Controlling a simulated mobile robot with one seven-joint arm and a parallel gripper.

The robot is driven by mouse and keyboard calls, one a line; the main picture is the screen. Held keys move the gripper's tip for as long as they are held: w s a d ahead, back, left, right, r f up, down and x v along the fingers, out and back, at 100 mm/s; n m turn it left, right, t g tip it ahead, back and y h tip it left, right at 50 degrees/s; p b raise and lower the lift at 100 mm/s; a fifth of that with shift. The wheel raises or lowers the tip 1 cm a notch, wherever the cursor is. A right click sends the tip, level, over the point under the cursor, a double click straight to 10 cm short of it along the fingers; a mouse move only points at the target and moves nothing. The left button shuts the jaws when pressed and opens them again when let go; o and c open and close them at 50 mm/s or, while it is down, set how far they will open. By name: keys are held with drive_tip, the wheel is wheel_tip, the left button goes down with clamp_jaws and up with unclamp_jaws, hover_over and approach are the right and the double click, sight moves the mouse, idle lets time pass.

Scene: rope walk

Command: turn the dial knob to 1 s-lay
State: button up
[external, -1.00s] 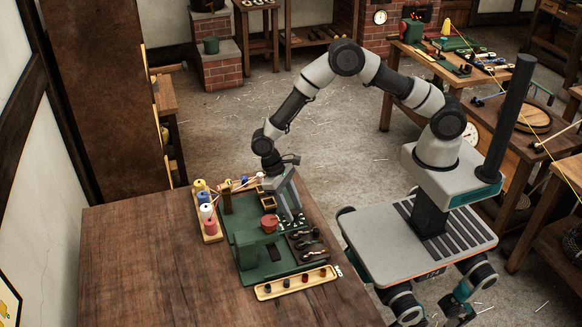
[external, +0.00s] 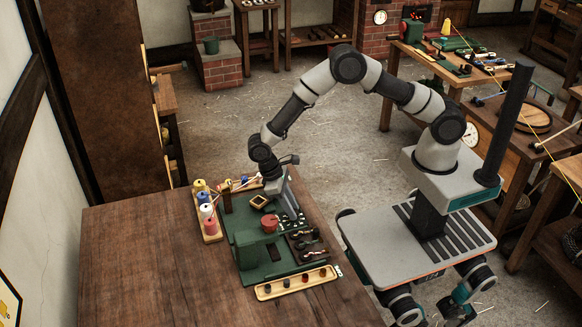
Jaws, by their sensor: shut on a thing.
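The green machine (external: 245,237) stands on the wooden table, with a red round part (external: 269,223) on top. My gripper (external: 291,216) points down at the right side of this machine, beside the red part. It is shut on the dial knob, which the jaws hide almost wholly. Small white marks show on the dark plate around the fingertips. They are too small to read, so I cannot tell which setting the knob points at.
A rack of coloured spools (external: 207,213) stands left of the machine. A dark tray with hooks (external: 307,245) lies right of it, and a yellow tray with several small pegs (external: 297,284) in front. The table's left and front (external: 150,265) are bare.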

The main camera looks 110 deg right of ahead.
drive_tip(key=shift+a+n+h+b, duration=0.1)
drive_tip(key=shift+n+h+b, duration=0.6)
drive_tip(key=shift+n, duration=1.5)
drive_tip(key=shift+w, duration=0.1)
drive_tip(key=o, duration=1)
drive_tip(key=shift+o, duration=0.2)
drive_tip(key=a+v, duration=0.1)
drive_tip(key=v, duration=1.6)
drive_tip(key=shift+w+d+p, duration=0.2)
drive_tip(key=shift+w+p, duration=0.15)
drive_tip(key=shift+r, duration=0.15)
